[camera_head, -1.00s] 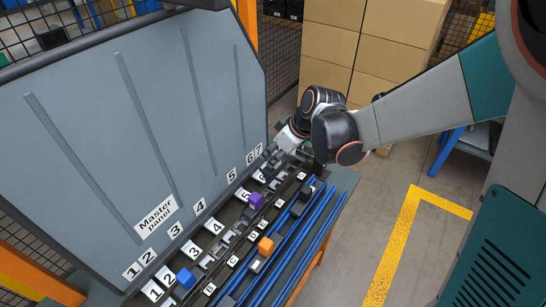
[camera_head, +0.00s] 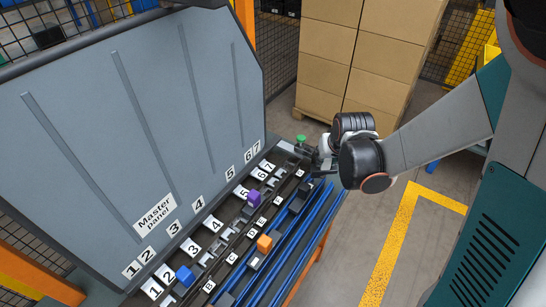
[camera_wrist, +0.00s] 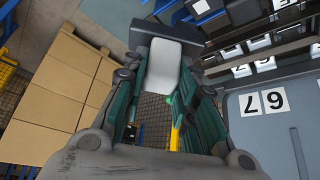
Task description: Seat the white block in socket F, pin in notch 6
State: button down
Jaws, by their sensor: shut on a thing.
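The white block (camera_wrist: 164,66) shows in the wrist view between the two fingers of my gripper (camera_wrist: 165,88), which is shut on it. A dark grey box-like part (camera_wrist: 150,36) lies right beyond the block; I cannot tell if they touch. In the head view my gripper (camera_head: 313,157) is at the far end of the socket rows, and the block cannot be made out clearly there. Socket F, its pin and notch 6 cannot be made out. Numbered plates 6 and 7 (camera_head: 265,168) lie near the gripper on the bench row.
A purple block (camera_head: 254,197), an orange block (camera_head: 264,243) and a blue block (camera_head: 185,276) sit along the rows. The grey master panel (camera_head: 130,110) rises at the left. A green knob (camera_head: 300,138) stands close to my gripper. Open floor lies right of the bench.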

jog(key=shift+s+r+p, duration=1.6)
jog(key=shift+s+p, duration=0.25)
jog(key=shift+p, duration=1.4)
jog(key=shift+s+r, duration=0.1)
jog(key=shift+a, duration=0.1)
